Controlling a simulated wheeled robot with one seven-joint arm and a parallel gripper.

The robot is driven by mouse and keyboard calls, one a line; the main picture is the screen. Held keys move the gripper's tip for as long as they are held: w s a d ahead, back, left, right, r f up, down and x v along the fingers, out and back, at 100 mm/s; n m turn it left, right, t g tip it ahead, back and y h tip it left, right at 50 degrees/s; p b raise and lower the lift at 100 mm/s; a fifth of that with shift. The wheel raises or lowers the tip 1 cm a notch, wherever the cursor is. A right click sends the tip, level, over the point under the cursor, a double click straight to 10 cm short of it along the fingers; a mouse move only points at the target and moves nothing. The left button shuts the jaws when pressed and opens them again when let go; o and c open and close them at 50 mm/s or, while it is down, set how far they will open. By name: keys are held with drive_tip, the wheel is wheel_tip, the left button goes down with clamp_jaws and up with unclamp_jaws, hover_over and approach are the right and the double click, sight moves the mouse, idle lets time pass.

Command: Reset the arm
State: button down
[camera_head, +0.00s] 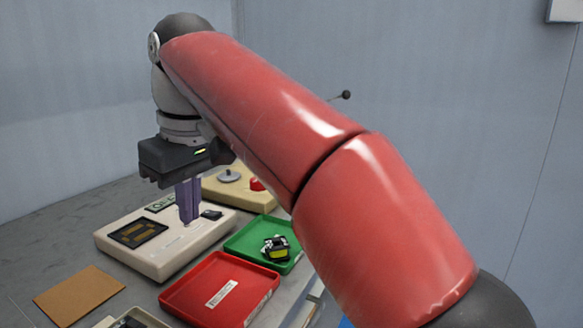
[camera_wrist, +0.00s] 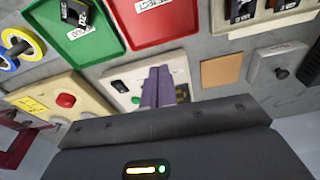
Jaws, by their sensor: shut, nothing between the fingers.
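My arm reaches across the head view from the lower right, and my gripper (camera_head: 188,218) points down over the cream device box (camera_head: 165,262). The purple fingers are together with nothing between them. In the wrist view the shut fingers of my gripper (camera_wrist: 157,78) also appear in front of the cream box (camera_wrist: 120,76). The box has a dark panel (camera_head: 138,234) and a small black switch (camera_head: 211,214) on top. I cannot tell whether the fingertips touch the box.
A red tray (camera_head: 205,303) and a green tray (camera_head: 243,247), holding a black-and-yellow part (camera_head: 277,248), lie near the box. A beige box with a red button (camera_head: 257,184) stands behind. A brown mat (camera_head: 80,291) lies left. The wrist view shows tape rolls (camera_wrist: 20,45) and a grey box (camera_wrist: 272,66).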

drive_tip(key=s+d+f+m+t, duration=0.1)
drive_tip(key=d+f+m, duration=0.25)
drive_tip(key=d, duration=0.55)
drive_tip(key=s+d+f+m+t, duration=0.1)
drive_tip(key=d+f+m, duration=0.3)
drive_tip(key=d, duration=0.5)
drive_tip(key=s+d+f+m+t, duration=0.1)
drive_tip(key=s+d+f+m, duration=0.1)
drive_tip(key=s+d+f, duration=0.2)
drive_tip(key=s+d+f+m+t+h, duration=0.1)
drive_tip(key=s+d+f, duration=0.4)
drive_tip(key=f, duration=0.6)
drive_tip(key=d+m, duration=0.1)
drive_tip(key=d, duration=0.1)
drive_tip(key=shift+d+f+h, duration=0.3)
drive_tip(key=shift+d, duration=0.1)
